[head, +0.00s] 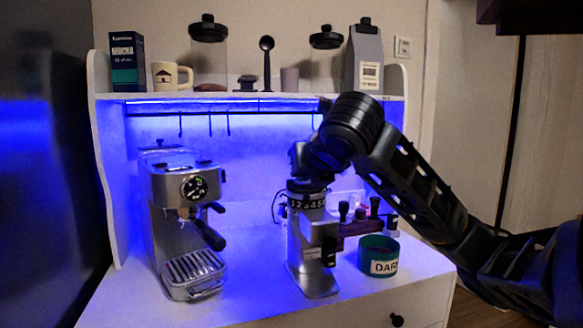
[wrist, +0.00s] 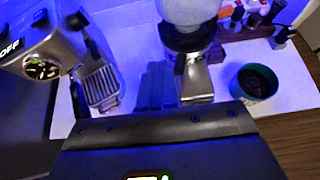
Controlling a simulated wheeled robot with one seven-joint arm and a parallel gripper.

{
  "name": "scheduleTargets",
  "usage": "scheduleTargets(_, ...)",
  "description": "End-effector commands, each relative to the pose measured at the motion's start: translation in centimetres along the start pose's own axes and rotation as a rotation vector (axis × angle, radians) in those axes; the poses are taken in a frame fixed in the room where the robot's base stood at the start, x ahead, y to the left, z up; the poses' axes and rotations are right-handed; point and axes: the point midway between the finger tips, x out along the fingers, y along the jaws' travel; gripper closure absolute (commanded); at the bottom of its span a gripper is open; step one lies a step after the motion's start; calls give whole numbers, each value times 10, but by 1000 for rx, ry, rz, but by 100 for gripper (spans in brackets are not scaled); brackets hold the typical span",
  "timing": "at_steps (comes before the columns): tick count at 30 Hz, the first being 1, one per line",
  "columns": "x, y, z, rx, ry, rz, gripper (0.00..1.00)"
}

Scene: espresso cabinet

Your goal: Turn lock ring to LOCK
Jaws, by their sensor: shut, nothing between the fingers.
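The silver grinder (head: 312,255) stands upright at the middle of the counter. Near its top is a dark collar with white numbers (head: 308,201). In the wrist view the grinder shows a dark ring (wrist: 186,38) below a pale, rounded hopper (wrist: 188,10). I cannot read a LOCK mark or tell which way the ring is turned. My gripper (head: 299,160) is shut and empty, close above the grinder's top in the head view. I cannot tell whether it touches. The wrist view shows only its dark body (wrist: 160,135) along the bottom.
An espresso machine (head: 180,215) with a portafilter stands left of the grinder, with free counter between. A green tub (head: 379,256) labelled DARK stands to the right. Small tools on a wooden stand (head: 355,227) sit behind. Jars, a mug (head: 172,76) and bags fill the shelf above.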

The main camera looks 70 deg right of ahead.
Motion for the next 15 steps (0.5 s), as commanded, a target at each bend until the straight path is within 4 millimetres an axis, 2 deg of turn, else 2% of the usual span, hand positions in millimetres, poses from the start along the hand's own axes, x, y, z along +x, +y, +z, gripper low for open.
scheduleTargets(1,13,-1,-3,2,7,-2,100)
scheduleTargets(9,65,-1,-2,1,5,-3,100)
scheduleTargets(15,88,0,13,0,2,-2,100)
